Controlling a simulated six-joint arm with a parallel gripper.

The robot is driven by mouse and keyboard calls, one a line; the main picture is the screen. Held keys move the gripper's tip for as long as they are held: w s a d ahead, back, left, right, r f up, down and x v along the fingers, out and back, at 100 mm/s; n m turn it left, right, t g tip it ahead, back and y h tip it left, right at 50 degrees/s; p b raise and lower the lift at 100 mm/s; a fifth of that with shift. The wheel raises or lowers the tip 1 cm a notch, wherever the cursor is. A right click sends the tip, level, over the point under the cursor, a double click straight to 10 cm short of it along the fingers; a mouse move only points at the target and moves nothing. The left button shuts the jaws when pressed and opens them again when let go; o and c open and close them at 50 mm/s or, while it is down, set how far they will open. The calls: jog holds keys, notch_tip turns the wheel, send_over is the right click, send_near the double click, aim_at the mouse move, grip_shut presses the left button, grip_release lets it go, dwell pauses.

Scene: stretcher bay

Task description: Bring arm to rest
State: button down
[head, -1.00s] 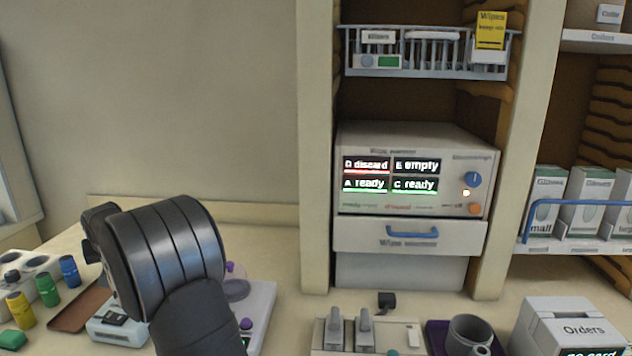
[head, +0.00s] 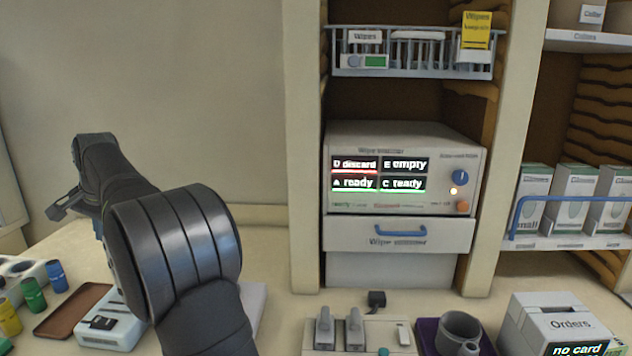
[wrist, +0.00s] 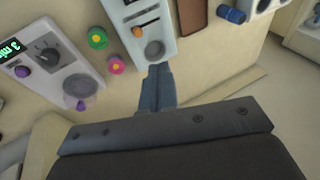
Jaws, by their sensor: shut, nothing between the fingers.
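My arm rises from the bottom of the head view, with its dark ribbed elbow in front of the counter. My gripper (head: 62,205) is at the arm's far end, at the left, raised above the counter in front of the plain wall. In the wrist view my gripper (wrist: 158,72) shows as two blue-grey fingers together, with nothing between them. A white device (wrist: 140,22) with a round grey pad lies beyond the fingertips in that view. I cannot tell any contact with it.
Coloured vials (head: 33,295), a brown tray (head: 72,311) and a white device (head: 112,322) are on the counter at left. The wipe warmer (head: 400,200) stands in the middle bay. A dark mug (head: 458,332) and an orders box (head: 558,325) are at right.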

jog(key=shift+x, duration=1.3)
jog(key=c, duration=0.9)
grip_release()
jog(key=o, duration=0.3)
jog(key=shift+r, duration=0.1)
jog(key=o, duration=0.4)
jog(key=shift+s+d+r+n, duration=0.1)
jog(key=shift+s+d+n, duration=0.15)
jog(key=shift+n, duration=0.25)
jog(key=shift+o, duration=1)
jog(key=s+d+n+y, duration=0.1)
jog(key=s+d+n, duration=0.5)
jog(key=n, duration=0.5)
jog(key=shift+s+d+r+y, duration=0.25)
jog(key=shift+s+r+y, duration=0.05)
jog(key=shift+s, duration=0.1)
jog(key=a+f+n, duration=0.2)
jog(key=a+f, duration=0.1)
jog(key=f, duration=0.5)
jog(key=shift+w+a+f, duration=0.4)
jog(key=shift+w, duration=0.1)
